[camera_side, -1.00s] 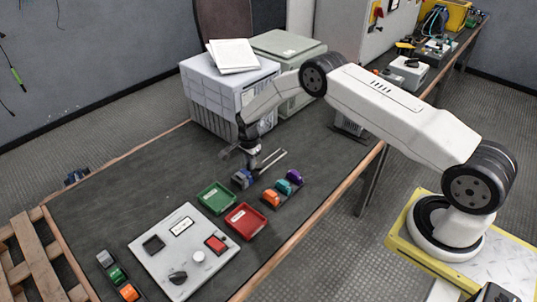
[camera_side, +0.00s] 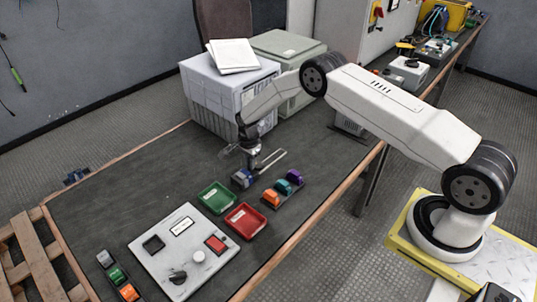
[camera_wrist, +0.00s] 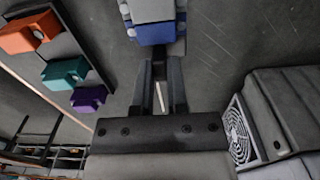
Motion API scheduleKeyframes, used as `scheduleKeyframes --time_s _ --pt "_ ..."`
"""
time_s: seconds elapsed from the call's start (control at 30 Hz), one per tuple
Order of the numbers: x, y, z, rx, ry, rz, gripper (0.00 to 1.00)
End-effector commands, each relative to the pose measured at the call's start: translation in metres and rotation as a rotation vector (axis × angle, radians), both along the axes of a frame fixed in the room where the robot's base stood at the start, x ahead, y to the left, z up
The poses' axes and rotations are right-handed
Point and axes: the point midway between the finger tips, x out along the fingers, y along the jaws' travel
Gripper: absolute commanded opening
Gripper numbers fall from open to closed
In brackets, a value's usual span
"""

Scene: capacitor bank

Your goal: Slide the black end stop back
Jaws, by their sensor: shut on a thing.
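My gripper (camera_side: 251,163) points down over the metal rail (camera_side: 272,160) in the middle of the bench. In the wrist view my gripper (camera_wrist: 159,68) is shut on a small dark piece between its fingertips, which appears to be the black end stop; the fingers hide most of it. The blue module (camera_wrist: 156,33) is just beyond the fingertips, with white and grey pieces behind it. In the side view this blue module (camera_side: 242,178) is at the near end of the rail. A pale strip of bare rail (camera_wrist: 163,97) shows between the fingers.
Orange (camera_side: 271,198), teal (camera_side: 283,187) and purple (camera_side: 295,177) modules stand in a row to the right. A green tray (camera_side: 215,197), a red tray (camera_side: 245,221) and a control panel (camera_side: 184,252) lie nearer. A large grey cabinet (camera_side: 208,97) stands behind.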

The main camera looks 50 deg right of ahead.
Motion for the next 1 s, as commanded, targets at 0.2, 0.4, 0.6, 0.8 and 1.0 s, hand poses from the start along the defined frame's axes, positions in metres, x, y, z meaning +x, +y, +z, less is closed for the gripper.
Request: scheduleKeyframes --time_s 0.2,0.4,0.6,0.8,1.0 --pt "0.000 -0.005 0.000 0.000 -0.001 -0.001 0.00" --pt "0.000 -0.012 0.000 0.000 -0.001 -0.002 0.00" --pt "0.000 -0.019 0.000 0.000 -0.001 -0.001 0.00" --pt "0.000 -0.026 0.000 0.000 -0.001 -0.002 0.00" --pt "0.000 -0.034 0.000 0.000 -0.001 -0.002 0.00"
